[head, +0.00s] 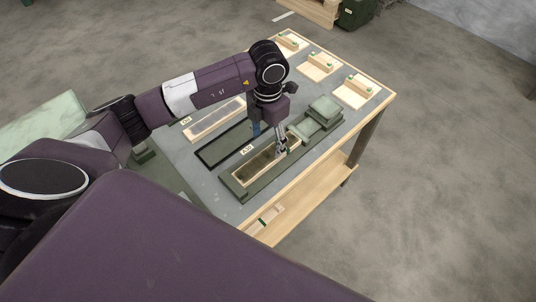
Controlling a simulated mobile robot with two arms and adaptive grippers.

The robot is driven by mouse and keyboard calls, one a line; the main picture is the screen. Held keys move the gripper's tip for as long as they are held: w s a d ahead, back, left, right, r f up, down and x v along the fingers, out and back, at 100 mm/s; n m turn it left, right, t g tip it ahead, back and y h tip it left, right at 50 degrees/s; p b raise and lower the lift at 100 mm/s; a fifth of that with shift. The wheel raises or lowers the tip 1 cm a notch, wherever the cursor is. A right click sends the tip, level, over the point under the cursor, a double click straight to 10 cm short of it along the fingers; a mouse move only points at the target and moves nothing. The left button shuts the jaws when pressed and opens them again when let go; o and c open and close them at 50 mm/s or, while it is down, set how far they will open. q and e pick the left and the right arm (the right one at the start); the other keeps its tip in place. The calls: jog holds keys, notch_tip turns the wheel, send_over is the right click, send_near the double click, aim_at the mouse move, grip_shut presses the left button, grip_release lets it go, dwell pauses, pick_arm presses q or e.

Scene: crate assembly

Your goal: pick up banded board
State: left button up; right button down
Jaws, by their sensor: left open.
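My left gripper (283,147) is open and points down at the far end of a wooden crate (242,178) set in a dark green holder on the table. Its fingertips are at the crate's end wall; pale wood with a dark green mark shows beside them, too small to tell if it is a banded board or if the fingers touch it. A pale wooden piece with a dark band (266,218) lies on the lower shelf at the near end. My right gripper is not in view.
Green boxes (324,107) stand just beyond the crate. A black-framed tray (210,157) and a pale wooden tray (215,118) lie to its left. Several pale pads with small green-marked blocks (357,89) line the table's far right side. The grey tabletop (222,200) is bare at the near corner.

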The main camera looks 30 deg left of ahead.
aim_at(268, 156)
pick_arm(q)
notch_tip(268, 156, down, 6)
jog(key=shift+s+d+r+p, duration=0.15)
jog(key=shift+p, duration=0.85)
jog(key=shift+f, duration=0.5)
jog(key=shift+c, duration=0.2)
jog(key=c, duration=1.3)
